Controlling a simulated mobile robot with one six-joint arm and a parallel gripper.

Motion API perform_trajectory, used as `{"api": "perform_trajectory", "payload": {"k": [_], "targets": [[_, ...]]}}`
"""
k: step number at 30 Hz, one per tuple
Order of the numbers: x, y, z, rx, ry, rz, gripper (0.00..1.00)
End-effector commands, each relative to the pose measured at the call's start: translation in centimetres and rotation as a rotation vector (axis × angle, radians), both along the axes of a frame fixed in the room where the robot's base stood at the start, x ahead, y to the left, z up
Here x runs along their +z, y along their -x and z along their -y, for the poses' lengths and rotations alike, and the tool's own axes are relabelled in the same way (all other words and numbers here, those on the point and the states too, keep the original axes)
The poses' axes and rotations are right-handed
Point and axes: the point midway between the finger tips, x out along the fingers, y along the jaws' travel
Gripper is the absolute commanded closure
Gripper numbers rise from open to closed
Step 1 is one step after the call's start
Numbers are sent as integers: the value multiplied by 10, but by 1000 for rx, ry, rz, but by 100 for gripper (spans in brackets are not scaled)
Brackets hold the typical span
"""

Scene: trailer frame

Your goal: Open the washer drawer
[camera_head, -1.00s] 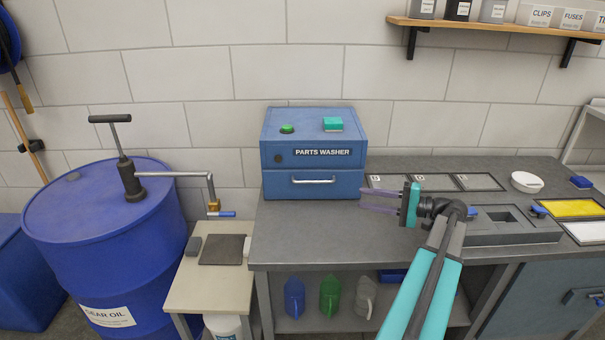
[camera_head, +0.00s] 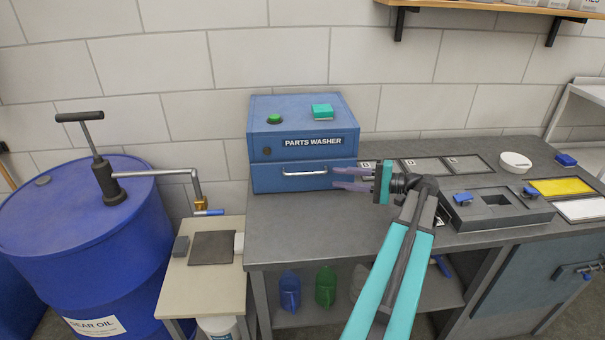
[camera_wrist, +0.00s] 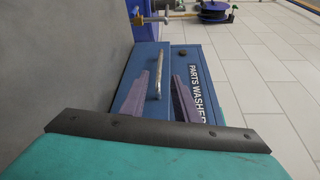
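The blue parts washer (camera_head: 304,142) stands on the grey bench against the wall. Its lower drawer (camera_head: 272,181) is closed, with a silver bar handle (camera_head: 305,173) across the front. My gripper (camera_head: 343,179) is open and empty, its purple fingers pointing left at the right end of the drawer front. In the wrist view the fingers (camera_wrist: 168,92) are spread apart. The handle (camera_wrist: 155,78) shows there beyond the fingertips, nearer the left finger. The fingers seem not to touch the handle, though the exact gap cannot be told.
A blue gear oil drum (camera_head: 95,230) with a pump and spout stands left, beside a small beige table (camera_head: 205,285). Right on the grey bench (camera_head: 300,235) are framed mats, a grey fixture block (camera_head: 500,214) and a white bowl (camera_head: 515,162). The bench before the washer is clear.

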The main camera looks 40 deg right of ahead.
Motion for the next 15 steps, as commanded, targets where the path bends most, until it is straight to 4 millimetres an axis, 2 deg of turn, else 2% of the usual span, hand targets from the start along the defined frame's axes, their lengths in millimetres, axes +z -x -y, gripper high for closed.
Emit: {"api": "perform_trajectory", "payload": {"k": [8, 15], "targets": [[0, -21, -12, 2, -1, 0, 72], [-3, -51, -28, 1, -1, 0, 72]]}}
